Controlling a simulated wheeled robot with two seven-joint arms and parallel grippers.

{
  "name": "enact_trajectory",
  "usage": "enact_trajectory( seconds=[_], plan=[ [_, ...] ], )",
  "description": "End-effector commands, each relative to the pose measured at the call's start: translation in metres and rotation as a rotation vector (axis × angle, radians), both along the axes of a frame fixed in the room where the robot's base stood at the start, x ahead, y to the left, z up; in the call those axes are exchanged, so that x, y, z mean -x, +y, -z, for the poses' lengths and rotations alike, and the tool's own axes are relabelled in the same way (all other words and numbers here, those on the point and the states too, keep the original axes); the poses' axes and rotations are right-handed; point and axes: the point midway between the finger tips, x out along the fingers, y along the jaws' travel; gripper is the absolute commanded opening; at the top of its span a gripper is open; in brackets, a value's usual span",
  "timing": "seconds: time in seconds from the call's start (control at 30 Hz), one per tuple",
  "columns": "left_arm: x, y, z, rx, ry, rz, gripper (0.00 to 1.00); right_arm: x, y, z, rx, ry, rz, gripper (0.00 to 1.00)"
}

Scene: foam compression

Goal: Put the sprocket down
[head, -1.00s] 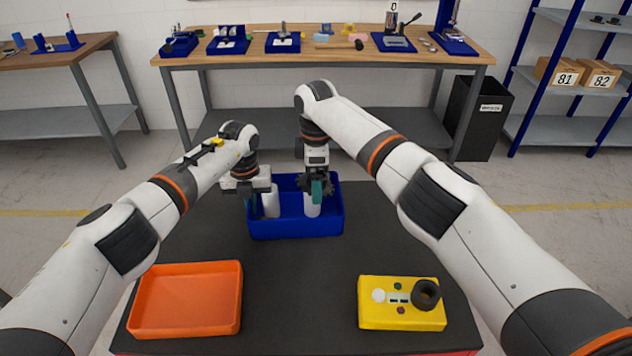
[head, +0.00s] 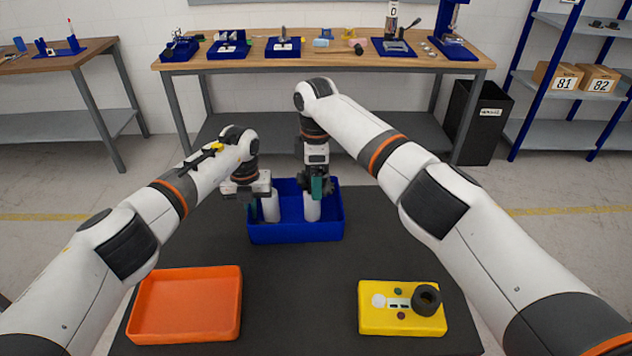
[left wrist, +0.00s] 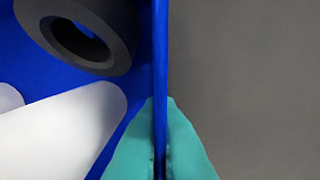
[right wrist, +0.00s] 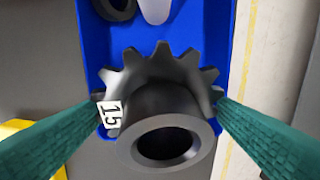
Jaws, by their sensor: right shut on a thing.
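The sprocket (right wrist: 158,82) is a dark grey toothed wheel with a round hub and a white "15" label. My right gripper (right wrist: 160,105) is shut on it, with a teal finger at each side. In the head view, the right gripper (head: 316,188) holds it over the right part of the blue bin (head: 290,232). My left gripper (head: 262,205) is at the bin's left side. In the left wrist view, its teal fingers (left wrist: 160,145) are on both sides of the blue bin wall (left wrist: 160,60), pinching it.
A dark ring-shaped part (left wrist: 78,32) and white cylinders (left wrist: 65,130) lie in the bin. An orange tray (head: 188,337) is at the front left, and a yellow box (head: 375,324) with a black ring (head: 427,297) at the front right. The dark tabletop (head: 300,290) between them is clear.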

Motion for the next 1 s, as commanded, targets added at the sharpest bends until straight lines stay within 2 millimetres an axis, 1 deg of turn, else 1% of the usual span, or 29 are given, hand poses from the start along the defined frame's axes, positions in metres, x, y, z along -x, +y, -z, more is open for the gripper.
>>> enact_trajectory(
  seconds=[0.03,0.1,0.3,0.43,0.53,0.57,0.67,0.8,0.9,1.0],
  plan=[
    [0.0,0.0,-0.001,0.001,-0.001,0.0,0.0,-0.001,0.0,-0.013,-0.002,-0.005,-0.001,0.44],
    [0.0,0.0,-0.001,0.001,-0.001,0.0,0.0,-0.001,0.0,-0.028,-0.001,-0.006,-0.001,0.44],
    [0.0,0.0,-0.001,0.001,-0.001,0.0,0.0,-0.001,0.0,-0.065,-0.001,-0.005,0.0,0.44],
    [0.0,0.0,-0.001,0.001,-0.001,0.0,0.0,-0.001,0.001,-0.078,0.006,-0.006,-0.034,0.44],
    [0.0,0.0,-0.001,0.001,-0.001,0.0,0.0,-0.001,0.002,-0.083,0.025,-0.012,-0.136,0.44],
    [0.0,0.0,-0.001,0.001,-0.001,0.0,0.0,-0.002,0.002,-0.084,0.034,-0.017,-0.185,0.44],
    [0.0,0.0,-0.001,0.001,-0.001,0.0,0.0,-0.003,0.002,-0.087,0.07,-0.042,-0.408,0.44],
    [0.0,0.0,-0.001,0.001,-0.001,0.0,0.0,-0.003,0.002,-0.092,0.124,-0.11,-0.806,0.44],
    [0.0,0.0,0.0,0.001,-0.001,0.0,0.0,-0.001,0.001,-0.096,0.147,-0.17,-1.072,0.44],
    [0.0,0.0,0.0,0.001,-0.001,0.0,0.0,0.001,0.002,-0.1,0.158,-0.226,-1.285,0.44]
  ],
)
